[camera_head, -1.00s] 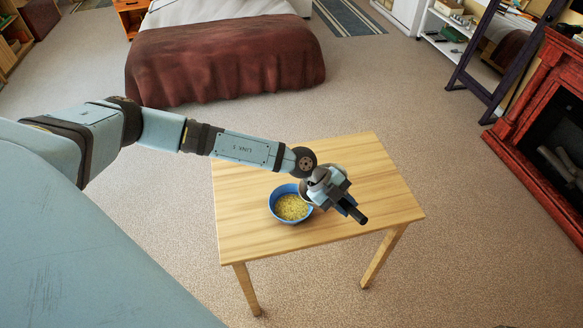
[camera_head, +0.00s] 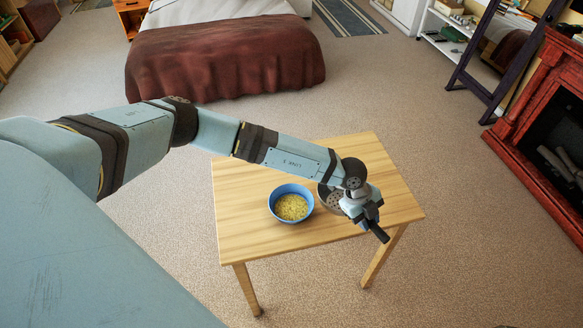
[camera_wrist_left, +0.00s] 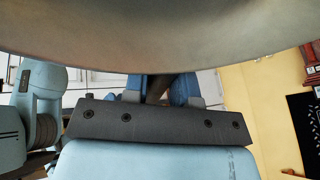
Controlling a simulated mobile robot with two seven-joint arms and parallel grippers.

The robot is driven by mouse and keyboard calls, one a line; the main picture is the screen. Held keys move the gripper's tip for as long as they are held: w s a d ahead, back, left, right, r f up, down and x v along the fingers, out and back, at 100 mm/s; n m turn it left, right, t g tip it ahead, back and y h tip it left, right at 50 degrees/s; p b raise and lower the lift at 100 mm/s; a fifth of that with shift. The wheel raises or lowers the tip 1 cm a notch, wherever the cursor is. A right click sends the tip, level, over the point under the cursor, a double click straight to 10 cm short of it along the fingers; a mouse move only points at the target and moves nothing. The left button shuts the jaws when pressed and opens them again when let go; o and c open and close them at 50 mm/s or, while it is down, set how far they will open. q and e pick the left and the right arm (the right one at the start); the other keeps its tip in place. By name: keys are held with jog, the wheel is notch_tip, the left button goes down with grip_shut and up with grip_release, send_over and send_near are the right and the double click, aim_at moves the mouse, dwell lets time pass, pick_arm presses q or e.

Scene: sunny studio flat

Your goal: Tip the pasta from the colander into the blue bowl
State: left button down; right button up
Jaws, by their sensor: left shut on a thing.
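The blue bowl (camera_head: 284,190) stands upright on the wooden table, with yellow pasta (camera_head: 291,207) inside it. The grey colander (camera_head: 327,196) is just right of the bowl, partly hidden by my left arm and gripper. Its holed inside shows, and I see no pasta in the visible part. My left gripper (camera_head: 374,222) is shut on the colander at its right side. In the left wrist view the colander's smooth grey body (camera_wrist_left: 160,40) fills the top, in front of the fingers (camera_wrist_left: 160,90). I cannot tell whether the colander touches the table. My right gripper is not in view.
The wooden table (camera_head: 240,235) has clear room at its left and back. A bed with a dark red cover (camera_head: 225,62) stands behind it. A red fireplace (camera_head: 520,110) is at the right, apart from the table.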

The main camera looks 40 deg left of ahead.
pick_arm(q)
jog(key=shift+w+d+r, duration=0.25)
jog(key=shift+d+r, duration=0.35)
jog(key=shift+d, duration=0.05)
jog(key=shift+w+d+r, duration=0.25)
jog(key=shift+d+r, duration=0.3)
jog(key=shift+d, duration=0.05)
jog(key=shift+w+d+r, duration=0.25)
jog(key=shift+d+r, duration=0.35)
jog(key=shift+d, duration=0.05)
